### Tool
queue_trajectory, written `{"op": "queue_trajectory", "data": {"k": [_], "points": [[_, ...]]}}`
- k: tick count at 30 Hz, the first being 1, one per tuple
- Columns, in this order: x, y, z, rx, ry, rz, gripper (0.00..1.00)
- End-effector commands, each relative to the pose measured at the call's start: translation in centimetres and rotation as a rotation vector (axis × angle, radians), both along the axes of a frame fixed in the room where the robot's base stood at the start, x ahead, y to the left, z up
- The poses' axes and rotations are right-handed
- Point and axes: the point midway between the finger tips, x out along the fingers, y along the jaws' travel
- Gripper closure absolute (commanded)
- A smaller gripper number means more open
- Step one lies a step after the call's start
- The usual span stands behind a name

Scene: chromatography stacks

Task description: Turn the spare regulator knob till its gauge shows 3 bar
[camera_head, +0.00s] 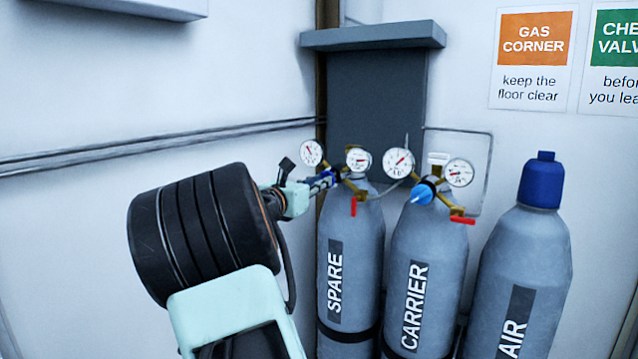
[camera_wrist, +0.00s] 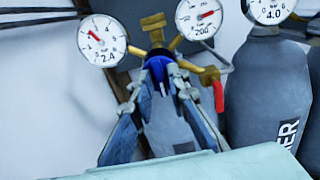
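The spare cylinder (camera_head: 345,235) stands left of the carrier cylinder, with a brass regulator on top. Its dark blue knob (camera_wrist: 157,72) faces me in the wrist view. My gripper (camera_wrist: 160,85) has one finger on each side of the knob, and the fingertips appear closed on it. In the head view my gripper (camera_head: 322,182) reaches the regulator from the left, and the fingers partly hide the knob. The regulator's left gauge (camera_wrist: 101,40) shows 2.4 printed low on its dial, with the red needle pointing up and left. Its right gauge (camera_wrist: 199,17) reads about 200.
The carrier cylinder (camera_head: 430,265) stands close on the right with its own gauges and a light blue knob (camera_head: 422,194). The air cylinder (camera_head: 525,260) is further right. A red valve lever (camera_wrist: 218,96) sits just right of my fingers. Wall pipes (camera_head: 150,147) run behind.

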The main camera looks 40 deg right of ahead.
Motion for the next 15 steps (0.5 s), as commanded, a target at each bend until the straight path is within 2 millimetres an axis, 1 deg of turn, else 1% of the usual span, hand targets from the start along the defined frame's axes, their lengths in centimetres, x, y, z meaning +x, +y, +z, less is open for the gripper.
{"op": "queue_trajectory", "data": {"k": [1,5,12,15], "points": [[-0.01,0.02,0.00,0.000,0.000,0.000,0.85],[-0.01,0.03,0.00,0.000,0.000,0.000,0.99],[-0.02,0.03,-0.06,0.002,-0.004,0.000,1.00],[-0.03,0.02,-0.30,0.013,-0.030,0.000,1.00]]}}
